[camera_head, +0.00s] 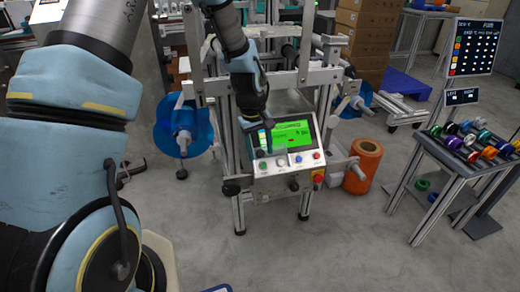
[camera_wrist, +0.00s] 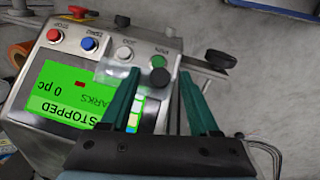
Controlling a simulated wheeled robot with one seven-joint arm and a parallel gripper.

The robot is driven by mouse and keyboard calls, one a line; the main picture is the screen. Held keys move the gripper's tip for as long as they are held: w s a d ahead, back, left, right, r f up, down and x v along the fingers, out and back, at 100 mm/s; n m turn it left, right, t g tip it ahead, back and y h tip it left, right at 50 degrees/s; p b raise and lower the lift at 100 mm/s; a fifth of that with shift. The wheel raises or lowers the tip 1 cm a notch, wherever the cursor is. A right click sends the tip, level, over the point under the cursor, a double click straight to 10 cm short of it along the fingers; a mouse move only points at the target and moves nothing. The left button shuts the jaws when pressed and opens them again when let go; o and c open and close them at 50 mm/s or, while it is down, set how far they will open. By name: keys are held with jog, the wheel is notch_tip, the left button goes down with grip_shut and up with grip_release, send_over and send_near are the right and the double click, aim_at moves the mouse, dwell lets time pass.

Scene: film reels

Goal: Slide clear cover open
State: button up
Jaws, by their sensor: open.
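The control panel (camera_head: 285,150) on the machine has a lit green screen and a row of round buttons. In the wrist view, a faint clear cover (camera_wrist: 112,73) lies at the screen's edge, below the white button (camera_wrist: 124,54). A black round knob (camera_wrist: 161,78) sits beside the green button (camera_wrist: 158,62); I cannot tell whether it belongs to the cover. My gripper (camera_wrist: 154,82) is open, with its teal fingers on either side of the knob and nothing visibly held. In the head view my gripper (camera_head: 266,140) is over the panel's left part, hiding some of the screen.
The panel also carries a blue button (camera_wrist: 88,44) and a red button (camera_wrist: 54,36). Blue film reels (camera_head: 182,125) flank the machine. An orange roll (camera_head: 362,165) stands at right. A table (camera_head: 452,165) of coloured rolls is farther right. The floor in front is clear.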

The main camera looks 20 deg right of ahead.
notch_tip(320, 180, up, 11)
jog(key=a+p, duration=0.1)
jog(key=shift+a, duration=0.25)
jog(key=shift+f, duration=0.15)
dwell(0.3)
jog(key=s+a+r+m+t+y, duration=0.1)
jog(key=s+a+r, duration=0.15)
jog(key=a, duration=1.25)
jog(key=s+a+r+t, duration=0.1)
jog(key=s+a, duration=0.3)
jog(key=a, duration=1.1)
notch_tip(320, 180, up, 17)
jog(key=p, duration=1.6)
jog(key=shift+w+d+p, duration=0.35)
jog(key=shift+p, duration=0.05)
